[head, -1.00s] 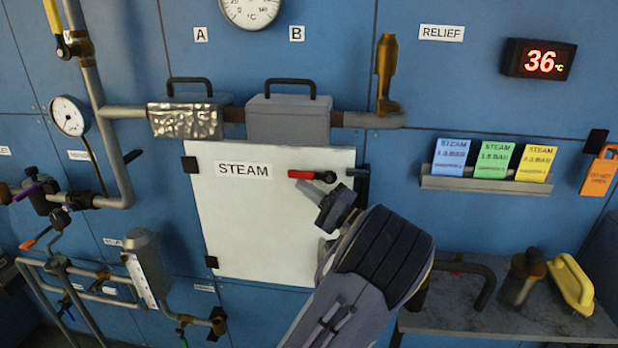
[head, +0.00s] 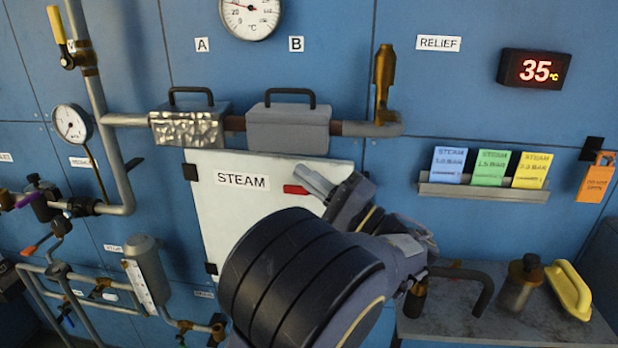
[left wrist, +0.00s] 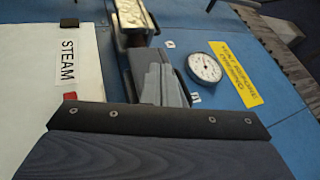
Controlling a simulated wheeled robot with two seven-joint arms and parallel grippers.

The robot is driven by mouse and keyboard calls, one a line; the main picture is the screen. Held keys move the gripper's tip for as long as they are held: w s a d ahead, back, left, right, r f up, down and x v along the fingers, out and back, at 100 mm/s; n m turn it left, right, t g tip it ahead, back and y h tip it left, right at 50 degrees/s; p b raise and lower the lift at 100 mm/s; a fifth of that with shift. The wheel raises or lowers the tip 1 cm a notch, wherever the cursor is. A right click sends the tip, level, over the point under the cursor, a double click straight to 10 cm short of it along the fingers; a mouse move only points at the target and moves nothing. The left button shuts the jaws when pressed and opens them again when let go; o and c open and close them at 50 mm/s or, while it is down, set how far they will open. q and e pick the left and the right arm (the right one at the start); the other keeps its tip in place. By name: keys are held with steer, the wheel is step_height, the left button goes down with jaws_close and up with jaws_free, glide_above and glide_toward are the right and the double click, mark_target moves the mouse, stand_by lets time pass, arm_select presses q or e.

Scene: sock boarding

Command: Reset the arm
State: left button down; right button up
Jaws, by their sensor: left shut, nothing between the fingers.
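My left gripper (head: 316,181) is in front of the upper right part of the white STEAM panel (head: 225,210), near the red handle (head: 296,189). Its grey fingers are closed together with nothing between them. My left arm reaches up from the bottom middle, and its dark ribbed link hides the panel's lower right. In the left wrist view the closed fingers (left wrist: 166,86) show in front of the grey box. I cannot tell whether the fingers touch anything. My right gripper is not in view.
A dented metal box (head: 188,128) and a grey box (head: 287,131) sit on the pipe above the panel. A card rack (head: 483,190) and a red 35 °C display (head: 535,69) are at right. A shelf (head: 450,318) below holds a yellow-handled brush (head: 568,290). Pipes and valves crowd the left.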

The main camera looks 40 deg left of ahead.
arm_select(q)
steer(key=shift+a+f, duration=0.1)
stand_by(0.4)
steer(key=s+a+f+m+h, duration=0.1)
steer(key=s+a+f+h, duration=0.1)
steer(key=s+f+h, duration=0.4)
steer(key=s+a+f+m+h+p, duration=0.1)
steer(key=f+h, duration=0.3)
steer(key=f, duration=0.5)
steer(key=s+a+f+m+h, duration=0.1)
steer(key=s+a+f+h, duration=0.1)
steer(key=s+f+h, duration=0.4)
steer(key=s+d+f+t+h+p, duration=0.1)
steer(key=d+f+h, duration=0.1)
steer(key=d+h, duration=0.15)
steer(key=s+d+f+t+h, duration=0.1)
steer(key=d+f+h, duration=0.1)
steer(key=d, duration=0.3)
steer(key=d+r+n+t+h, duration=0.2)
steer(key=d+r+t+h, duration=0.3)
steer(key=d, duration=0.5)
steer(key=shift+s+d+n+t+p, duration=0.25)
steer(key=shift+n+t+p, duration=0.1)
steer(key=shift+t, duration=0.45)
